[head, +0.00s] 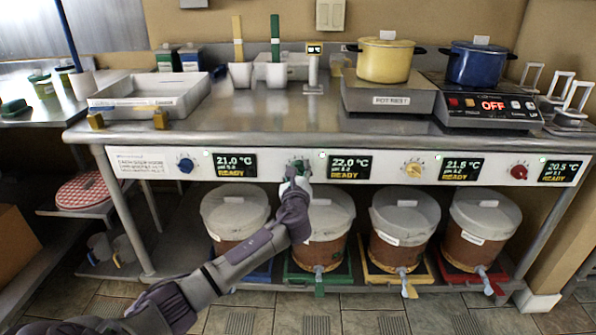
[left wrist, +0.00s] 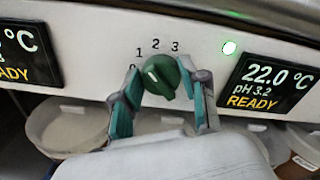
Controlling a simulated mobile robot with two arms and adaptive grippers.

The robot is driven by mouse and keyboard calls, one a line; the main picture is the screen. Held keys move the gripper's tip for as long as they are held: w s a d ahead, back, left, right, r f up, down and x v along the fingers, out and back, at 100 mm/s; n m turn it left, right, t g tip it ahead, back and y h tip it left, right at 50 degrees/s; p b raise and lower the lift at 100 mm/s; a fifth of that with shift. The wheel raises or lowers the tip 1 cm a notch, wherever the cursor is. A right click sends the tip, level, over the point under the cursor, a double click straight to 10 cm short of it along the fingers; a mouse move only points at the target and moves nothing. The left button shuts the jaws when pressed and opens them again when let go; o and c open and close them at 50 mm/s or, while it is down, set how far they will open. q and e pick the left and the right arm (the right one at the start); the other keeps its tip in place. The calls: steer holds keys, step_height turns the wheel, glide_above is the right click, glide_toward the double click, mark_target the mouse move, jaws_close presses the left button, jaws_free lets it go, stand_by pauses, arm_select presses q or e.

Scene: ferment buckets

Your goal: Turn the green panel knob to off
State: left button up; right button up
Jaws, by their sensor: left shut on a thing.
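The green panel knob (head: 301,166) is on the white front panel, left of the 22.0 °C display. In the left wrist view, the green knob (left wrist: 161,74) has a white pointer mark towards its left side, and 1, 2 and 3 printed above it. The 0 at its left is partly hidden by a finger. My left gripper (head: 297,178) reaches up to the panel. In the left wrist view, my left gripper (left wrist: 163,92) has one teal-padded finger on each side of the knob and is shut on it. My right gripper is not in view.
Blue (head: 185,165), yellow (head: 413,170) and red (head: 519,172) knobs sit along the same panel (head: 140,160). Lidded buckets (head: 405,220) stand on the shelf below. The counter above bears a white tray (head: 150,92), a yellow pot (head: 384,62) and a blue pot (head: 474,65).

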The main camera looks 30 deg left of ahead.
arm_select(q)
steer(key=shift+s+a+f+n+b, duration=0.1)
steer(key=shift+n+b, duration=0.3)
steer(key=shift+n, duration=1.95)
steer(key=shift+f+n+b, duration=0.1)
steer(key=shift+n+b, duration=0.3)
steer(key=shift+n, duration=1.95)
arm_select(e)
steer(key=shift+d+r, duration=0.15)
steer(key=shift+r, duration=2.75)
arm_select(q)
steer(key=o, duration=1.1)
steer(key=v, duration=1.2)
